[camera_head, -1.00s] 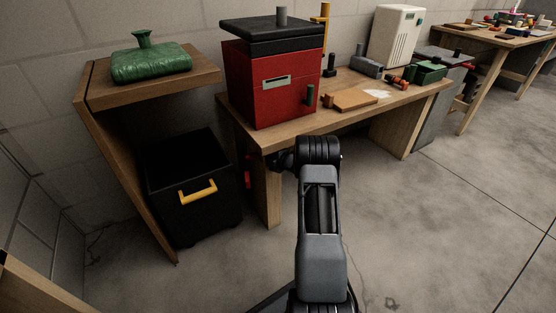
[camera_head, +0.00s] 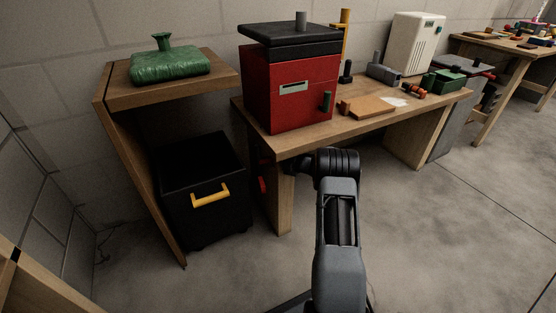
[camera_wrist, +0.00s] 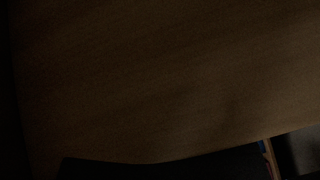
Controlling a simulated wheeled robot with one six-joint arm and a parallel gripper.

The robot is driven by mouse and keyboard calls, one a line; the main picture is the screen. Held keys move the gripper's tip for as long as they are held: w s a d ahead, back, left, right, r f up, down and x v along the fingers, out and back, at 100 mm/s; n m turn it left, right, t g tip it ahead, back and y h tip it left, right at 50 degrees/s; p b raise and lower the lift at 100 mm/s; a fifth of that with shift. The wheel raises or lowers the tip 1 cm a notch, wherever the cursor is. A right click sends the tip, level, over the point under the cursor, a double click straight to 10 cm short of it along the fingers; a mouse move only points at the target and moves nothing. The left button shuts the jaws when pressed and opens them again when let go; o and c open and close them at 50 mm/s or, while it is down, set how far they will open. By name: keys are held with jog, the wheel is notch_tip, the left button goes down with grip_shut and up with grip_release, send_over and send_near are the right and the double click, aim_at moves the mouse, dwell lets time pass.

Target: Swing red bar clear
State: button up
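A small red piece (camera_head: 263,185) shows low beside the near left leg of the workbench in the head view, mostly hidden in shadow. I cannot tell if it is the red bar. My arm reaches to the bench's front edge, and its dark end lies just below the tabletop by that leg. My gripper's fingers cannot be made out there. The wrist view is very dark, filled by a brown wooden surface (camera_wrist: 160,80) close to the camera. A black shape covers its bottom edge, and I cannot tell what it is.
The workbench (camera_head: 300,146) carries a red box (camera_head: 290,90) with a black lid, a wooden board (camera_head: 372,107) and a white heater-like unit (camera_head: 412,45). Left stand a wooden shelf (camera_head: 108,100) with a green bag (camera_head: 170,65) and a black bin (camera_head: 205,215) with a yellow handle. Floor at right is clear.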

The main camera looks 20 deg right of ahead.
jog(key=shift+o, duration=0.9)
jog(key=shift+s+d+r, duration=0.1)
jog(key=shift+s+d, duration=0.05)
jog(key=p+v, duration=0.4)
jog(key=v, duration=0.9)
jog(key=shift+s, duration=0.2)
